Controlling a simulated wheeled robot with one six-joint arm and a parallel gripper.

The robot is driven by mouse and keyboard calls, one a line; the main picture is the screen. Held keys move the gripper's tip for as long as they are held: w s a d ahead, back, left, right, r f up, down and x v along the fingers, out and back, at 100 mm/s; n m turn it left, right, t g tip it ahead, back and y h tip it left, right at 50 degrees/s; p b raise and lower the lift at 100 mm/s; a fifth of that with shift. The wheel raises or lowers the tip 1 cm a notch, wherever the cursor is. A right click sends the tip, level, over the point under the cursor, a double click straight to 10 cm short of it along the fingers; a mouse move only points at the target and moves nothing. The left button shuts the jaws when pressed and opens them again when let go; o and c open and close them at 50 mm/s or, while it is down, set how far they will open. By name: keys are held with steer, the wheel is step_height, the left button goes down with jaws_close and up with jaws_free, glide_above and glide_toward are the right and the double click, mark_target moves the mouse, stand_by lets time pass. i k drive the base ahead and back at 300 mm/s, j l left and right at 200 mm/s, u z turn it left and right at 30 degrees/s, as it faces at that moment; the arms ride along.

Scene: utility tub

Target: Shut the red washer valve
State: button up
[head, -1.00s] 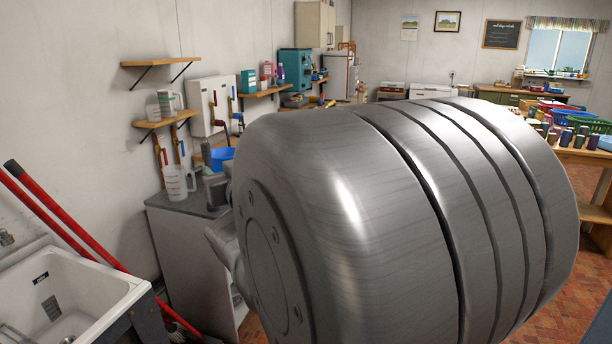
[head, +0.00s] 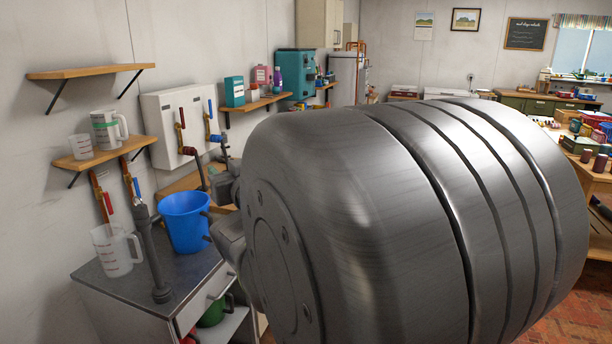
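A valve with a red lever (head: 182,117) and one with a blue lever (head: 211,108) stand side by side on a white wall box (head: 160,108). The red lever points up, roughly in line with its brass body. Lower left, under a small shelf, a second pair on copper pipes has a red handle (head: 108,204) and a blue handle (head: 137,187). No label readable here tells which red valve is the washer's. My large grey arm link fills the middle and right. My gripper's fingers do not show, and nothing visible touches either red handle.
A counter (head: 105,287) below the valves holds a blue bucket (head: 185,225), a clear measuring jug (head: 112,252) and an upright dark grey pipe (head: 155,262). Wooden shelves (head: 90,72) jut from the wall; the lower one (head: 100,155) carries a jug and cup.

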mark_target(182, 118)
steer(key=i+u, duration=0.15)
steer(key=i, duration=0.45)
steer(key=i+l+u, duration=0.1)
steer(key=i, duration=0.45)
steer(key=i+l+u, duration=0.15)
steer(key=i, duration=0.4)
steer(key=i+l+u, duration=0.8)
steer(key=i, duration=0.15)
